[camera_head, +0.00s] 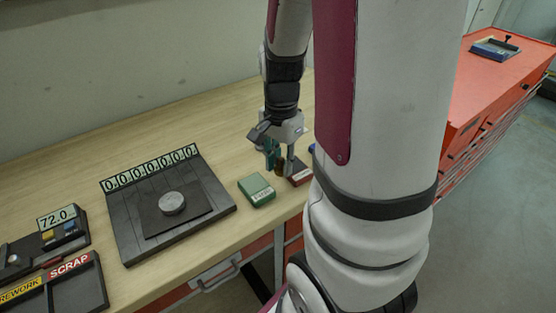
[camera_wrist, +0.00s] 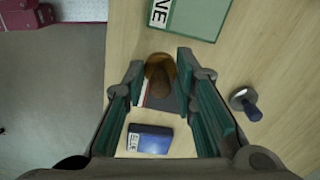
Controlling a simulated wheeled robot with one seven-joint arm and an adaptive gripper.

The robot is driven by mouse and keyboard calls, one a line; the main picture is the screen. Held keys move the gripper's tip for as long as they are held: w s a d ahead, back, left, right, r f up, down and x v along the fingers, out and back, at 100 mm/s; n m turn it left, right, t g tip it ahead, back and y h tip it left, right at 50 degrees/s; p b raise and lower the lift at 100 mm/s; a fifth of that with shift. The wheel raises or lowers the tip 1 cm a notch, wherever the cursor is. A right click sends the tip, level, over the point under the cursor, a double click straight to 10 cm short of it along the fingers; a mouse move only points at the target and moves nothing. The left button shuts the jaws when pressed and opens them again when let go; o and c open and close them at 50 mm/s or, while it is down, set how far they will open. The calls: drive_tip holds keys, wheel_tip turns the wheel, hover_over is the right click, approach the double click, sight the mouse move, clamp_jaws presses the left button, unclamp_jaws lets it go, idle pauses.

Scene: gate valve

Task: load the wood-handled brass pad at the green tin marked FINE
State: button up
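A wood-handled brass pad (camera_wrist: 160,78) stands on the table between my fingers in the wrist view, its brown handle pointing up toward the camera. It also shows small and partly hidden in the head view (camera_head: 280,166). My gripper (camera_wrist: 161,66) is open around the pad, with a finger on each side and gaps visible between. My gripper also shows in the head view (camera_head: 280,158), low over the table. The green tin (camera_head: 257,191) lies beside the pad; in the wrist view the green tin (camera_wrist: 200,16) is cut by the top edge, its label reading "NE".
A red tin (camera_head: 299,174) lies right of my gripper. A blue tin (camera_wrist: 150,139) and a blue-handled metal pad (camera_wrist: 243,101) are near in the wrist view. A dark plate (camera_head: 130,215) bears a round metal piece (camera_head: 172,203). A scrap tray (camera_head: 75,285) is front left.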

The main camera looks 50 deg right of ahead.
sight(254, 184)
drive_tip(key=c, duration=0.5)
drive_tip(key=shift+w+a+r+p, duration=0.2)
drive_tip(key=shift+r+p, duration=0.15)
drive_tip(key=shift+p, duration=0.15)
drive_tip(key=w+a+p, duration=0.1)
drive_tip(key=p, duration=0.1)
drive_tip(key=w+a+r+p, duration=0.1)
drive_tip(key=a+p, duration=0.1)
drive_tip(key=w+a+r+p, duration=0.1)
drive_tip(key=a+p, duration=0.1)
drive_tip(key=shift+w+r, duration=0.15)
drive_tip(key=shift+w, duration=0.25)
drive_tip(key=shift+f+b, duration=1.1)
drive_tip(key=shift+f, duration=1.35)
drive_tip(key=shift+s+f+b, duration=0.1)
drive_tip(key=shift+f+b, duration=0.2)
drive_tip(key=shift+f, duration=0.25)
